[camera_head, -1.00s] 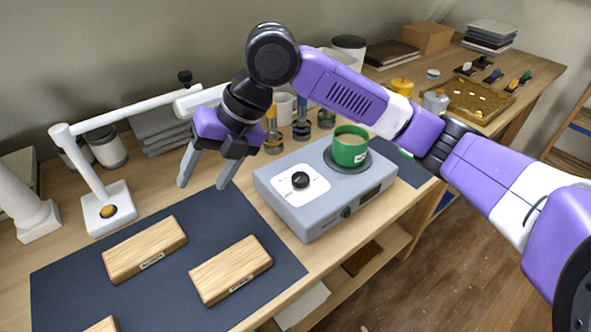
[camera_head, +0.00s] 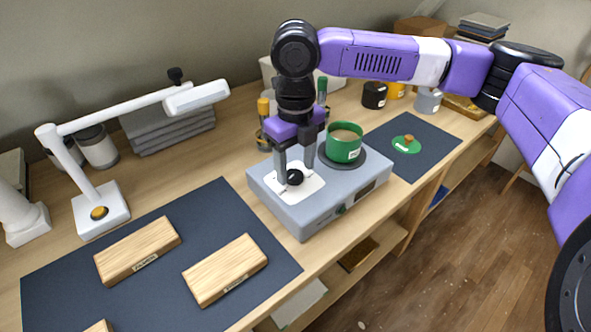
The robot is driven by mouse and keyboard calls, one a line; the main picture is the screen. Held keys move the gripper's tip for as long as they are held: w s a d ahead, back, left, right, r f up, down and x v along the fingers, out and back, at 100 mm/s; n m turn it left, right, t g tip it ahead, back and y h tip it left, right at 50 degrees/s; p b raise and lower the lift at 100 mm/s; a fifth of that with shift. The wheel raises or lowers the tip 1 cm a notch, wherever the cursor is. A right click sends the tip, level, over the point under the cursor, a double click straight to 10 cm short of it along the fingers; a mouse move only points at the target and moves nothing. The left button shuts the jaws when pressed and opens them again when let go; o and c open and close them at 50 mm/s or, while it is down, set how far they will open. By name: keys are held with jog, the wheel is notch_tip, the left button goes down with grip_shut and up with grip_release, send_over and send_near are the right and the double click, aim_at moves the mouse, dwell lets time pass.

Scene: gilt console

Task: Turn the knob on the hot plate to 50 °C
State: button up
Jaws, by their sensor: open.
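The grey hot plate (camera_head: 272,202) stands on the wooden desk, right of the dark mat. Its black knob (camera_head: 295,178) sits on a white dial panel (camera_head: 318,190) on the top face. My gripper (camera_head: 295,176) points down over the panel, its two grey fingers apart on either side of the knob. I cannot tell whether the fingers touch the knob. The dial markings are too small to read, and the fingers cover part of the panel. A green mug (camera_head: 344,147) of brown liquid stands on the round dark heating plate (camera_head: 365,163), close right of my gripper.
A white desk lamp (camera_head: 101,207) stands at the left, its head reaching toward my arm. Wooden blocks (camera_head: 225,270) lie on the dark mat (camera_head: 180,296). Orange- and green-topped items stand close behind the hot plate. A green lid (camera_head: 406,147) lies on the right mat (camera_head: 432,139).

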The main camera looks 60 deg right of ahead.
jog(key=shift+f, duration=0.75)
grip_shut()
